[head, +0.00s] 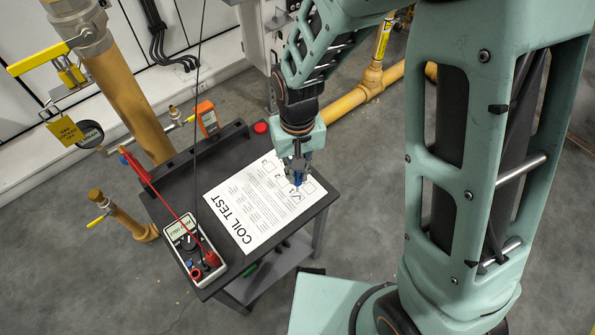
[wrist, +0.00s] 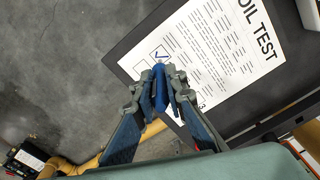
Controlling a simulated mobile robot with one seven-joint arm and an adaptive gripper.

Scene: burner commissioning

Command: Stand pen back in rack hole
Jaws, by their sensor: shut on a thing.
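My gripper (head: 297,172) is over the right end of the black cart top, above the white COIL TEST sheet (head: 250,208). It is shut on a blue pen (wrist: 160,90), which sits between both fingers in the wrist view. The pen's far end is close to a checkbox with a blue tick on the sheet (wrist: 203,50). I cannot tell whether it touches the paper. In the head view the pen is mostly hidden by the fingers. A dark raised strip (head: 197,153) runs along the cart's back edge; I cannot make out a pen hole in it.
A multimeter (head: 190,247) with a red lead lies at the cart's front left. Yellow pipes (head: 350,103) stand behind.

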